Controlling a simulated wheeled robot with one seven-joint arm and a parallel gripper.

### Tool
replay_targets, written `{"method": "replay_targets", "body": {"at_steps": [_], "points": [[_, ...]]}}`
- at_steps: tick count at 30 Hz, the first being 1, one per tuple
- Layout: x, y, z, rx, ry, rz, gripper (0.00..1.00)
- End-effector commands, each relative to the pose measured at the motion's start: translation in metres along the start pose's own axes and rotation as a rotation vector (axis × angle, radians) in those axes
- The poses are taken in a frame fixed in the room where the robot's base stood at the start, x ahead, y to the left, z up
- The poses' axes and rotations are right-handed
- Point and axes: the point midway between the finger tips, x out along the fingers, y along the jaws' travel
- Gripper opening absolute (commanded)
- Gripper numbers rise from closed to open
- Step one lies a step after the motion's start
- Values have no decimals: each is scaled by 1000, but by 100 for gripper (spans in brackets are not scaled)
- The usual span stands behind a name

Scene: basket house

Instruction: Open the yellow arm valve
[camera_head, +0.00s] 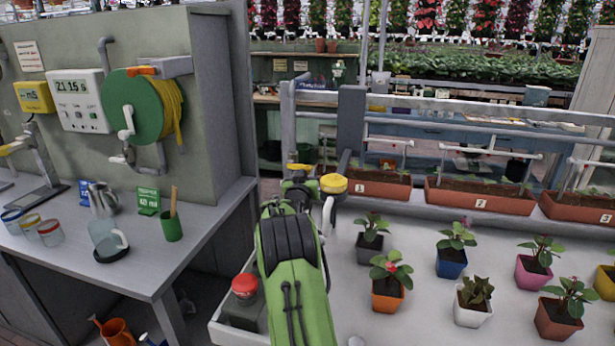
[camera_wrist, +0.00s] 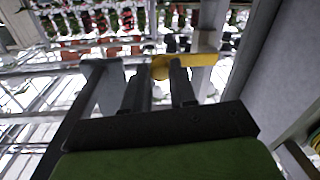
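A yellow valve arm (camera_wrist: 200,60) runs across the upper middle of the wrist view, its rounded left end by the fingertips. In the head view a small yellow piece (camera_head: 300,167), seemingly the same arm, shows just beyond my gripper. My gripper (camera_wrist: 160,75) has its two dark fingers apart, with a gap between them. The valve arm lies at or just beyond the fingertips; I cannot tell whether they touch. My green arm hides most of the gripper and valve mount in the head view.
A bench (camera_head: 150,262) with cups and a hose reel (camera_head: 140,105) stands left. A white table (camera_head: 400,255) with several potted plants is at right; numbered planters (camera_head: 480,199) stand behind it. A red button (camera_head: 245,285) is left of my arm. A grey post (camera_head: 350,130) rises nearby.

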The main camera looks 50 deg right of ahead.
Motion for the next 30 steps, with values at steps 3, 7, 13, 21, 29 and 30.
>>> {"method": "replay_targets", "body": {"at_steps": [3, 7, 13, 21, 29, 30], "points": [[0, 0, 0, 0, 0, 0, 1], [0, 0, 0, 0, 0, 0, 0], [0, 0, 0, -4, 0, 0, 0], [0, 0, -8, -84, -5, -2, 0], [0, -1, -23, -283, -18, -5, 0], [0, -1, -26, -320, -21, -5, 0]]}}
